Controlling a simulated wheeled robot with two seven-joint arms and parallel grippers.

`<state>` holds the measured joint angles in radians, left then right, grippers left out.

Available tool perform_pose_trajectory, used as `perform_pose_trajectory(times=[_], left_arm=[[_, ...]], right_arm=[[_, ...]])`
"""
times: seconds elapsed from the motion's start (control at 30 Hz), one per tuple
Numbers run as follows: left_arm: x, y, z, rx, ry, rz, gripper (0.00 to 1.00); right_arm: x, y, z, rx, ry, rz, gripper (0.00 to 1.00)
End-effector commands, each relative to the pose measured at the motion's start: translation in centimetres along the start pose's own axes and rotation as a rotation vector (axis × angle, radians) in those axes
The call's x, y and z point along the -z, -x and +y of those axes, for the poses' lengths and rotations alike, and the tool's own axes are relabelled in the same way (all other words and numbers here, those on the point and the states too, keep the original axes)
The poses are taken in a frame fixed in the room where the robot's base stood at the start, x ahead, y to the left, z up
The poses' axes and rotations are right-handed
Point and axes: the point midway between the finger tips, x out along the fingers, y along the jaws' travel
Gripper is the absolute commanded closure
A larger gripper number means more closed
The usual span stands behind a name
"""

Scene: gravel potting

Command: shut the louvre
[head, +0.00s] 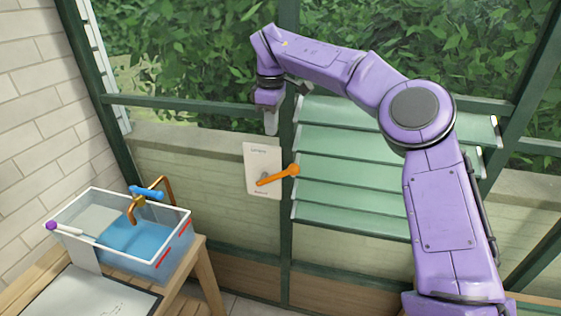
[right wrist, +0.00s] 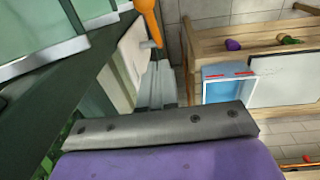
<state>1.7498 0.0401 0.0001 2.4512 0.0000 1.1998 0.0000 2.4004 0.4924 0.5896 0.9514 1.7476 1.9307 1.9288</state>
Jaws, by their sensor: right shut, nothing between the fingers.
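The louvre (head: 345,170) is a stack of green glass slats in the window frame, partly hidden by my right arm. Its slats look tilted, with their edges standing apart. An orange lever (head: 278,176) sits on a white plate (head: 262,157) left of the louvre, its knob end pointing right and slightly up. The lever also shows at the top of the right wrist view (right wrist: 149,18). My right gripper (head: 271,124) is shut and empty, pointing down just above the plate, apart from the lever in the head view. My left gripper is not in view.
A clear basin (head: 172,258) with blue water and an orange-brown tap (head: 134,208) stands on a wooden bench (head: 208,270) at lower left. A white board (head: 80,296) lies in front of it. Dark green window bars surround the louvre.

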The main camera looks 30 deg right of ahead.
Motion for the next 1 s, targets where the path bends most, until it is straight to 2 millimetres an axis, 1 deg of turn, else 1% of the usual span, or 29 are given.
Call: perform_pose_trajectory(times=[0.2, 0.43, 0.5, 0.6, 0.7, 0.83, 1.0], left_arm=[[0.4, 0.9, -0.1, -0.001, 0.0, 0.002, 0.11], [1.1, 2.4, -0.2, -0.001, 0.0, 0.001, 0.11], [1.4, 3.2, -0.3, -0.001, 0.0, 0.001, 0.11], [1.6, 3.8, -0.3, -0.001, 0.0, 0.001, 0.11], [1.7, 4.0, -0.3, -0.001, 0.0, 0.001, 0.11], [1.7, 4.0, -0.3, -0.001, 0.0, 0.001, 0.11], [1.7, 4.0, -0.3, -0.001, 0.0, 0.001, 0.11]], right_arm=[[-0.3, -4.3, 0.1, 0.006, -0.001, -0.004, 1.0], [-0.4, -9.1, 0.1, 0.006, -0.004, -0.005, 1.0], [-1.2, -9.9, 0.3, 0.004, -0.005, -0.002, 1.0], [-2.0, -11.1, 0.5, 0.004, -0.006, -0.003, 1.0], [-2.5, -11.9, 0.6, 0.002, -0.005, -0.002, 1.0], [-2.7, -12.4, 0.7, 0.002, -0.006, -0.001, 1.0], [-2.7, -12.4, 0.7, 0.001, -0.005, -0.001, 1.0]])
